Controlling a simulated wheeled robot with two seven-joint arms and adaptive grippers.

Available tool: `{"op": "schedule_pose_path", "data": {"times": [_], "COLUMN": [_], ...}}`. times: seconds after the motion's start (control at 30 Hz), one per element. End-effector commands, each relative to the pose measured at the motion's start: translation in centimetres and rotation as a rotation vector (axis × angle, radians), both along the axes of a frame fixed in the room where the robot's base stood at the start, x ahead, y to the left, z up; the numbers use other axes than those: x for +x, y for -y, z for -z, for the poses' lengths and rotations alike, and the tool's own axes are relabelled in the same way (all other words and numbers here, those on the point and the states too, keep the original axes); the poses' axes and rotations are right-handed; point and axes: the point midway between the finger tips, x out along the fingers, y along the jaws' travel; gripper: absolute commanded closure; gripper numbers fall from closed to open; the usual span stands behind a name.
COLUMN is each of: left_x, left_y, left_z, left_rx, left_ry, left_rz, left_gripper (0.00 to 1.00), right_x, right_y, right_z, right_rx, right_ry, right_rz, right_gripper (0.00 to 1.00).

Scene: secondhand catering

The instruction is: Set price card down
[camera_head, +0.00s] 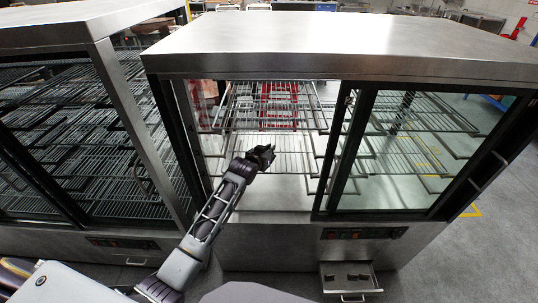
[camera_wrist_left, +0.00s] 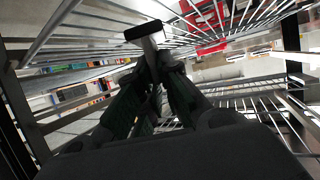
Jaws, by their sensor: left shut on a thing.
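My left gripper (camera_head: 263,156) reaches in through the open left side of the middle display cabinet (camera_head: 350,50), in front of its wire shelves. In the left wrist view its fingers (camera_wrist_left: 160,75) are closed together on a small thing with a dark bar across the top and a pale stem, which I take to be the price card (camera_wrist_left: 143,30). The card's face and any writing cannot be made out. In the head view the card is too small or hidden to tell apart from the gripper. My right gripper is not in view.
Wire shelves (camera_head: 285,143) are inside the cabinet, and a glass door (camera_head: 415,150) covers its right half. A small open drawer (camera_head: 350,280) with dark pieces sticks out below. Another cabinet with racks (camera_head: 70,130) stands close on the left.

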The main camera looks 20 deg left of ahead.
Motion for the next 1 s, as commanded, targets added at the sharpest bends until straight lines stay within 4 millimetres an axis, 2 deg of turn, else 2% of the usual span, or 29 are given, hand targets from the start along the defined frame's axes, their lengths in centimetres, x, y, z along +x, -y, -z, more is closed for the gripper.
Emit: {"op": "schedule_pose_path", "data": {"times": [0.17, 0.63, 0.67, 0.8, 1.0], "left_x": [0.0, 0.0, 0.0, 0.0, 0.0], "left_y": [0.0, 0.0, 0.0, 0.0, 0.0], "left_z": [1.3, 1.8, 1.7, 1.7, 1.7], "left_rx": [0.0, 0.0, 0.0, 0.0, 0.0], "left_ry": [0.0, 0.0, 0.0, 0.0, 0.0], "left_rz": [0.0, 0.0, 0.0, 0.0, 0.0], "left_gripper": [1.0, 1.0, 0.9, 0.72, 0.72], "right_x": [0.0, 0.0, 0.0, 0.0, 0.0], "right_y": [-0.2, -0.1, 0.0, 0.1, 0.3], "right_z": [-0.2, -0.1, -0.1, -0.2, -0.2], "right_rx": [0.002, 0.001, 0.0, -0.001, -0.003], "right_ry": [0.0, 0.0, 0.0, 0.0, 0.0], "right_rz": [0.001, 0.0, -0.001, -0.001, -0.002], "right_gripper": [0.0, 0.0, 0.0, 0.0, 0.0]}}
